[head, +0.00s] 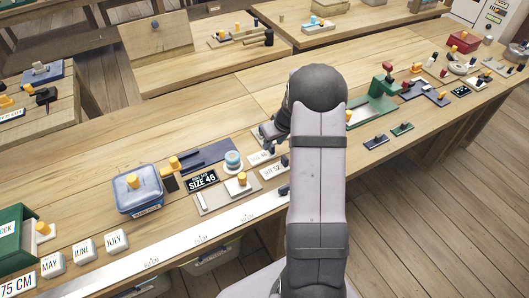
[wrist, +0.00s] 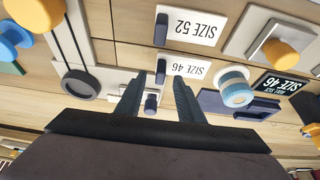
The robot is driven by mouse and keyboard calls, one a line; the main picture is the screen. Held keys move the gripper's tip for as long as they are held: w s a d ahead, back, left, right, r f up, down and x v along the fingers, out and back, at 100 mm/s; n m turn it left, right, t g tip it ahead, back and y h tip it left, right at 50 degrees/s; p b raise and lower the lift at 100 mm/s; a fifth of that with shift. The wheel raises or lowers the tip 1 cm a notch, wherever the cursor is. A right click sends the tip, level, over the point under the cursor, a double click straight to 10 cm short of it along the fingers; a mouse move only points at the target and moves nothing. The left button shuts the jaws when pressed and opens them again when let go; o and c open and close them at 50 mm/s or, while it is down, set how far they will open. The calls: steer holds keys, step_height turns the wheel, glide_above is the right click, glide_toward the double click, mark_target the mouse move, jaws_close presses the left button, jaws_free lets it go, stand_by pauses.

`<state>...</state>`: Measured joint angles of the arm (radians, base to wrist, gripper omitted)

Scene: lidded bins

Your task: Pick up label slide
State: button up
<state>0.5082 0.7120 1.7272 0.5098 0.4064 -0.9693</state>
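Two white label slides with dark knobs lie on the bench. One reads SIZE 52 (wrist: 196,28) and also shows in the head view (head: 271,171). The other reads SIZE 46 (wrist: 190,67); in the head view (head: 259,157) it is partly behind my arm. My gripper (wrist: 158,80) is open, its two fingers apart, just beside the SIZE 46 slide. A dark knob (wrist: 151,103) on a pale plate shows between the fingers; I cannot tell whether they touch it. In the head view my arm hides most of my gripper.
A black SIZE 46 sign (head: 203,181), a blue-and-white tape roll (head: 233,161) and a plate with a yellow knob (head: 241,185) stand nearby. A lidded blue bin (head: 137,192) is at left. A long ruler (head: 190,243) runs along the front edge.

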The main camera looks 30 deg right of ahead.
steer(key=shift+x, duration=0.85)
jaws_close()
steer(key=shift+r, duration=0.15)
step_height(320, 180, up, 10)
steer(key=b, duration=0.1)
steer(key=w+a+f+p, duration=0.2)
steer(key=w+a+p, duration=0.5)
steer(key=w+a, duration=0.3)
steer(key=a, duration=0.3)
steer(key=shift+f, duration=0.25)
